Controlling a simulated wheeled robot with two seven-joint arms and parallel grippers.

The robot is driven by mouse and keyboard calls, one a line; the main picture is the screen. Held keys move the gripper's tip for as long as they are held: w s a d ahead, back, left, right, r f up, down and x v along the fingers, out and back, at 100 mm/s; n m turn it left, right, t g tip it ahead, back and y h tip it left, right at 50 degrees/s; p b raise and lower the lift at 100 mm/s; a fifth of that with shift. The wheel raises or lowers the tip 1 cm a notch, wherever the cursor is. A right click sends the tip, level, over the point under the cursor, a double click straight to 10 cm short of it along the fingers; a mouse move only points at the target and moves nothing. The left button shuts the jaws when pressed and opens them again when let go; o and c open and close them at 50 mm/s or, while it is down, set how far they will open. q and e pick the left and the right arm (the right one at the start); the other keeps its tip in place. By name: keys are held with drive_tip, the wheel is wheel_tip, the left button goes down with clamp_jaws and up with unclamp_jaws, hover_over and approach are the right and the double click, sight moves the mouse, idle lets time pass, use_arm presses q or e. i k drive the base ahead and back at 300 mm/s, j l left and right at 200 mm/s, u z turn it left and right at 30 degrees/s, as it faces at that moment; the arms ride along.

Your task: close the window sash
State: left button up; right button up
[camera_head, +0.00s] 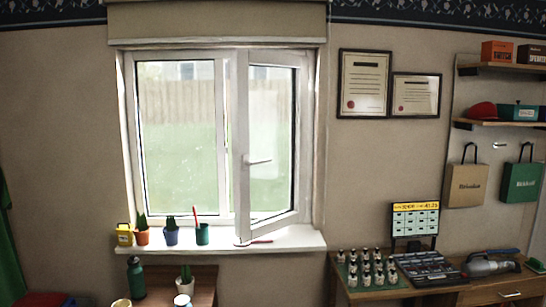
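The white window sash (242,120) is the right-hand part of the window. It stands swung partly open into the room, with its right edge by the window frame (128,140). Its lower free corner reaches out over the white sill (290,240). A white handle (258,161) sticks out to the right from the sash's left upright. A thin reddish object (262,241) lies on the sill by the sash's lower corner. The left pane is a separate part with no visible gap. Neither of my grippers is in view.
A small wooden table (205,280) with a green bottle (135,277) stands below. A desk (500,288) with several small bottles and a screen (415,219) is at right.

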sight(247, 231)
drive_tip(key=i+u, duration=0.1)
drive_tip(key=i, duration=0.55)
drive_tip(key=i+l+u, duration=0.1)
drive_tip(key=i, duration=0.55)
drive_tip(key=i+l+u, duration=0.1)
drive_tip(key=i, duration=0.5)
drive_tip(key=i+l+u, duration=0.1)
drive_tip(key=i+l, duration=0.15)
drive_tip(key=i, duration=0.4)
